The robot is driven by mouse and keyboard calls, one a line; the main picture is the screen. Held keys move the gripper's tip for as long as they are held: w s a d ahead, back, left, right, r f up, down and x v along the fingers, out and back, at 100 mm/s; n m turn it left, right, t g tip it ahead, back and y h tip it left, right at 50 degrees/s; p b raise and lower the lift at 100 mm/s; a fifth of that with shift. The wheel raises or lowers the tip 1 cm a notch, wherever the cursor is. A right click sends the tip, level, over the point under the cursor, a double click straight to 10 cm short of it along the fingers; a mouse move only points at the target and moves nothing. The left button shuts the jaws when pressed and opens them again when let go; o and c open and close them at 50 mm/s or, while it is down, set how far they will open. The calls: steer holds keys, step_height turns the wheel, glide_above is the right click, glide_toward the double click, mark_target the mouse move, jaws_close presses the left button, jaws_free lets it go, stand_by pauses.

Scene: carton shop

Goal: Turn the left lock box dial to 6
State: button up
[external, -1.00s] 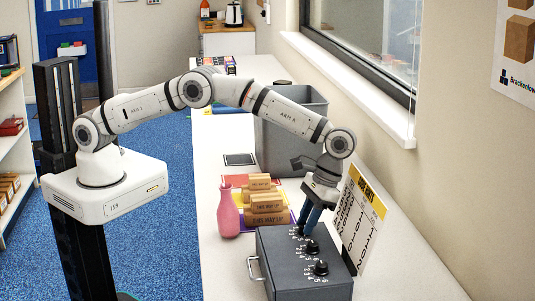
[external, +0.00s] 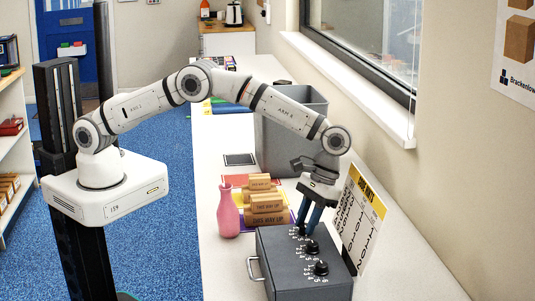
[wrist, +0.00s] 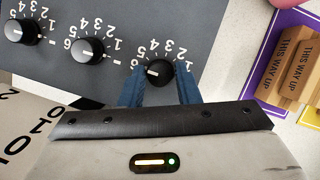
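The grey lock box (external: 290,262) stands on the counter with a row of three black dials on top. The left dial, the farthest in the external view, shows in the wrist view (wrist: 158,72). Its white mark points left in that picture; the numeral there is not clearly legible. My gripper (external: 308,231) points down over this far end. In the wrist view its blue fingers (wrist: 159,84) are apart, one on each side of the dial; contact is hard to tell. The middle dial (wrist: 88,50) and the other end dial (wrist: 22,31) are uncovered.
A pink bottle (external: 228,214) and wooden THIS WAY UP blocks (external: 266,208) stand beside the box. A grey bin (external: 283,150) is behind. A printed sign (external: 362,218) leans close on the gripper's right. The front counter right of the box is clear.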

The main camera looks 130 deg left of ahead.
mark_target(317, 229)
steer(key=o, duration=0.4)
steer(key=shift+r, duration=0.1)
steer(key=b+v, duration=0.1)
steer(key=v, duration=0.5)
steer(key=shift+w+a+r, duration=0.1)
steer(key=shift+a+r, duration=0.3)
steer(key=shift+r, duration=0.3)
